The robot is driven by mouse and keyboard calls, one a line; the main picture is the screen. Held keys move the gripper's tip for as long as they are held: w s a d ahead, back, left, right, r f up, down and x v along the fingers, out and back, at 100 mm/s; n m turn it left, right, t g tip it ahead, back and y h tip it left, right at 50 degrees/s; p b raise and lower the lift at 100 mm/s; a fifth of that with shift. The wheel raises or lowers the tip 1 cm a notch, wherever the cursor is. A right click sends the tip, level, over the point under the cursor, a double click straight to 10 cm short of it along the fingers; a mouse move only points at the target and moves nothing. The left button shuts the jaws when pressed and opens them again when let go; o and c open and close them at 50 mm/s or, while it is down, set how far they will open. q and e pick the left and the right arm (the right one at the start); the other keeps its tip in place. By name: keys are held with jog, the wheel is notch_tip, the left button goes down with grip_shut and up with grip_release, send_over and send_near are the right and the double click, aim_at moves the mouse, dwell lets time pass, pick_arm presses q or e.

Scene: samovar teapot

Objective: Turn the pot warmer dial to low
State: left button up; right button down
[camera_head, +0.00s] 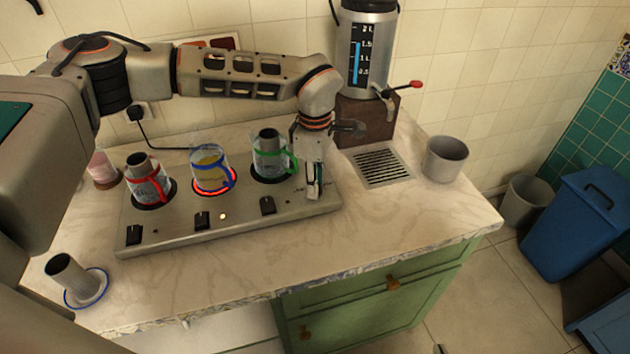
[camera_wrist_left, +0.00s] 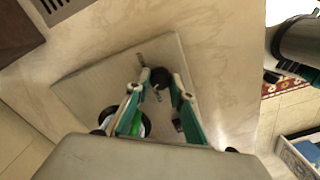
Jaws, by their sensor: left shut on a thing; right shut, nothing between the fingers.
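The pot warmer (camera_head: 170,232) is a long flat metal panel with several round heating spots and black switches on the counter. My left gripper (camera_head: 314,192) reaches down onto its right end. In the left wrist view its fingers (camera_wrist_left: 158,84) are shut around a dark round dial (camera_wrist_left: 160,76) on the panel. In the head view the gripper hides the dial, and I cannot read its setting. The middle heating ring (camera_head: 232,187) glows red, and a small lamp (camera_head: 223,216) is lit beside the middle switch (camera_head: 202,220). My right gripper is not in view.
Glasses with red (camera_head: 147,186), blue (camera_head: 209,172) and green (camera_head: 268,156) handles stand on the warmer; the green one is close to my gripper. A samovar (camera_head: 366,45), drain grate (camera_head: 382,166) and grey bowl (camera_head: 445,158) stand to the right. The counter's front right is clear.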

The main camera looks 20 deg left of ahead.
pick_arm(q)
jog(key=n, duration=0.3)
jog(key=shift+n, duration=1.7)
jog(key=o, duration=1.1)
jog(key=shift+r, duration=0.1)
notch_tip(320, 180, up, 12)
jog(key=shift+s, duration=0.1)
